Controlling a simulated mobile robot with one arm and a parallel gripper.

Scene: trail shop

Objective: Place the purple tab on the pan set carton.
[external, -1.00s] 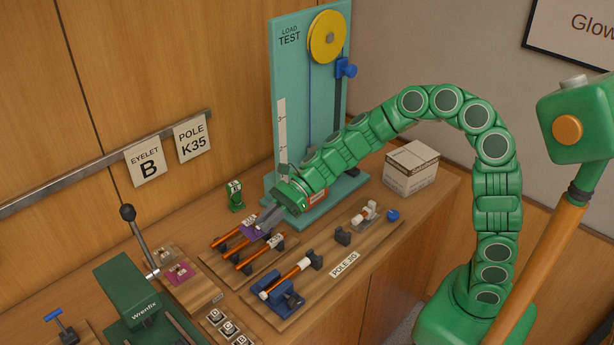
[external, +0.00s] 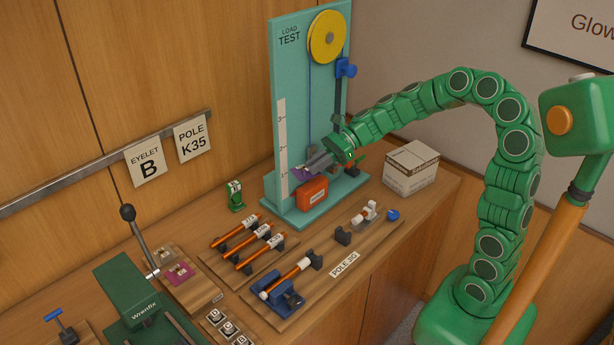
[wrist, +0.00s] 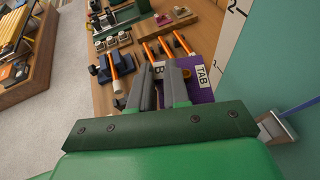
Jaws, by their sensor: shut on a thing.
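The purple tab (wrist: 199,88) is between the jaws of my gripper (wrist: 172,76) in the wrist view; its label reads "TAB" and part of it is hidden by the fingers. In the external view my gripper (external: 312,166) holds the purple tab (external: 300,173) in the air in front of the teal load test board, above an orange-red block. The pan set carton is most likely the closed cardboard box (external: 411,169) at the right end of the bench; its print is too small to read. My gripper is apart from this box, to its left.
The load test stand (external: 296,110) rises behind my gripper, with the orange-red block (external: 312,193) on its base. Several orange poles (external: 236,232) lie on a wooden rack. A pole fixture marked "POLE 39" (external: 344,264) lies in front. A green press (external: 140,295) stands at left.

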